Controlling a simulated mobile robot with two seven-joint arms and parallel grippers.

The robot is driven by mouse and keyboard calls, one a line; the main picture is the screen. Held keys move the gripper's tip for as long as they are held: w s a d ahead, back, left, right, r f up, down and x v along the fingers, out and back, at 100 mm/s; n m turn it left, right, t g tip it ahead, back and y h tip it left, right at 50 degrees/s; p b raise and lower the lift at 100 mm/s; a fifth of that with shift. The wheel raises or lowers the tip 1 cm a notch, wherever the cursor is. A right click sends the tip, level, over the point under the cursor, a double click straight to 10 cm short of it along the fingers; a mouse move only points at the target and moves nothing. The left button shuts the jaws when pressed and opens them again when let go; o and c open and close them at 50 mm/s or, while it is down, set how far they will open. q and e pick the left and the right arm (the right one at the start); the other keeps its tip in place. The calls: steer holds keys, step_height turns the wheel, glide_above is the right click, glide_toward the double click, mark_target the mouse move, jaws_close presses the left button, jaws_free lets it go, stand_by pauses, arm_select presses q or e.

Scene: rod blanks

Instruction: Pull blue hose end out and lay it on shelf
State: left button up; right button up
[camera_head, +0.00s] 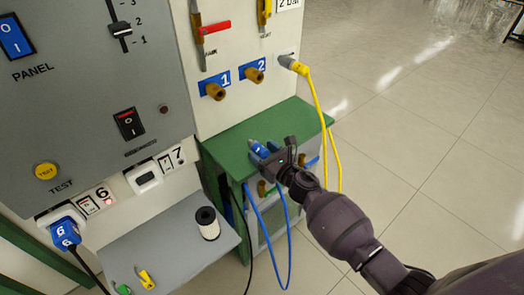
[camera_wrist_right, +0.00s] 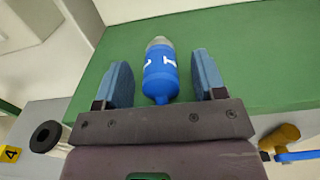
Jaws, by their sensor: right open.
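The blue hose end (camera_head: 257,148) with its grey metal tip lies on top of the green shelf (camera_head: 228,150). In the right wrist view the blue hose end (camera_wrist_right: 160,78) lies between the two fingers, with a visible gap on each side. My right gripper (camera_head: 266,152) is open around it and does not grip it. The blue hose (camera_head: 289,250) hangs in a loop below the shelf's front edge. The brass ports at 1 (camera_head: 215,91) and 2 (camera_head: 254,75) have no hose on them. My left gripper is not in view.
A yellow hose (camera_head: 318,100) is plugged in right of port 2 and hangs past the shelf's right end. A grey ledge (camera_head: 180,246) at lower left carries a black-and-white spool (camera_head: 207,222) and small yellow and green pieces. More brass fittings sit below the shelf. Open floor lies right.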

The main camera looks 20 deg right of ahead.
steer(key=v, duration=1)
steer(key=shift+r, duration=0.1)
stand_by(0.3)
